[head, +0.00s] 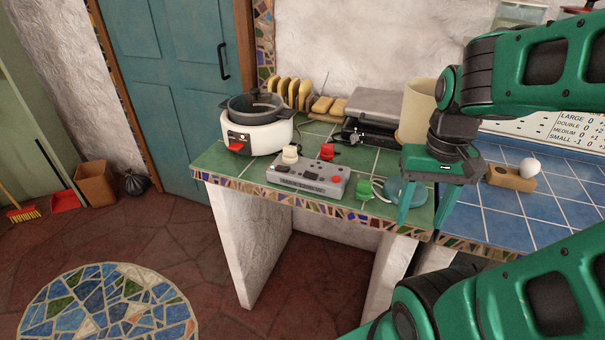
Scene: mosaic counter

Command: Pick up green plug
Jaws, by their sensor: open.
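The green plug (363,188) lies on the green tiled counter (222,163), near its front edge and just right of the grey power strip (308,177). A pale cable runs near it to the right. My gripper (421,222) is to the right of the plug, fingers pointing down and apart, with nothing seen between the tips. The tips show in front of the counter's front edge. The gripper partly hides a round teal object (393,190).
A white plug (290,154) and a red plug (327,151) stand at the power strip. A white cooker (258,135), toast rack (290,92), grill (372,106) and cream canister (417,110) stand behind. An egg in a wooden holder (508,178) is on the blue tiles at right.

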